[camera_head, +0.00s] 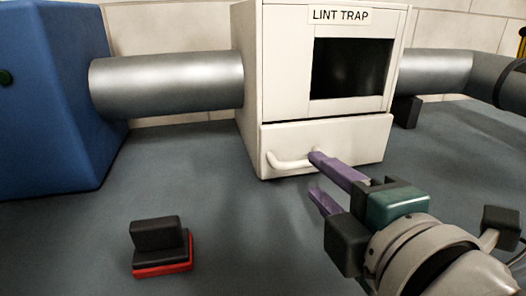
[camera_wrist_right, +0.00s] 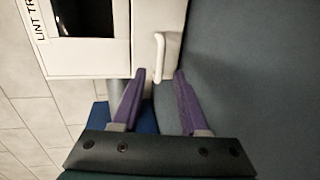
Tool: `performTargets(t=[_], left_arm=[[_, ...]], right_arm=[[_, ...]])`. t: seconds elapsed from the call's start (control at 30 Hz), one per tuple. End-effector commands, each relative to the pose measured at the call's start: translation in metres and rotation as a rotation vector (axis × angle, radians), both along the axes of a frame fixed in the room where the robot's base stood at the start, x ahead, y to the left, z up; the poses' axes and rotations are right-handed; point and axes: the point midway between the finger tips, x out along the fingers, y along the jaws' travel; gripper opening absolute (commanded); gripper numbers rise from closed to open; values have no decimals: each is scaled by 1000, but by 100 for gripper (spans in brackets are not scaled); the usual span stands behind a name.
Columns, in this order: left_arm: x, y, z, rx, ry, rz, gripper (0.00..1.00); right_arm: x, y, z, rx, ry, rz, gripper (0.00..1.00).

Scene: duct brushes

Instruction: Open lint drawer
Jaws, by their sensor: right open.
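The white lint trap box (camera_head: 250,60) stands at the back of the head view, with a dark window in its upper part. Below the window is the lint drawer (camera_head: 350,142), which looks shut, with a white bar handle (camera_head: 285,163) on its front. My right gripper (camera_head: 318,177) has purple fingers and is open and empty in front of the drawer. In the right wrist view the handle (camera_wrist_right: 159,57) lies just ahead of the gap between the fingertips (camera_wrist_right: 160,76). I cannot tell whether a finger touches it. My left gripper is not in view.
Grey ducts join the box at the left (camera_head: 165,85) and right (camera_head: 435,73). A blue unit (camera_head: 50,100) stands at the far left. A black block with a red base (camera_head: 162,266) sits at the front left. The grey surface before the drawer's left part is clear.

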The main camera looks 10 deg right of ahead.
Motion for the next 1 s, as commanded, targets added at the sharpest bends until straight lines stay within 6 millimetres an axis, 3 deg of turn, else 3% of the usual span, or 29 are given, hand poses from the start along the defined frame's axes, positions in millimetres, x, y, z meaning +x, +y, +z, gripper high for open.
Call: performTargets(t=[0.1, 0.3, 0.67, 1.0], left_arm=[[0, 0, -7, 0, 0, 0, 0], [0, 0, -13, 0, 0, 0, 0], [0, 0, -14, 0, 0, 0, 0], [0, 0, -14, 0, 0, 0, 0]], right_arm=[[21, 1, -6, -2, -2, -1, 43], [44, 1, -11, 0, 0, -1, 43], [50, 2, -12, 1, 2, -1, 43], [50, 2, -12, 1, 2, -1, 7]])
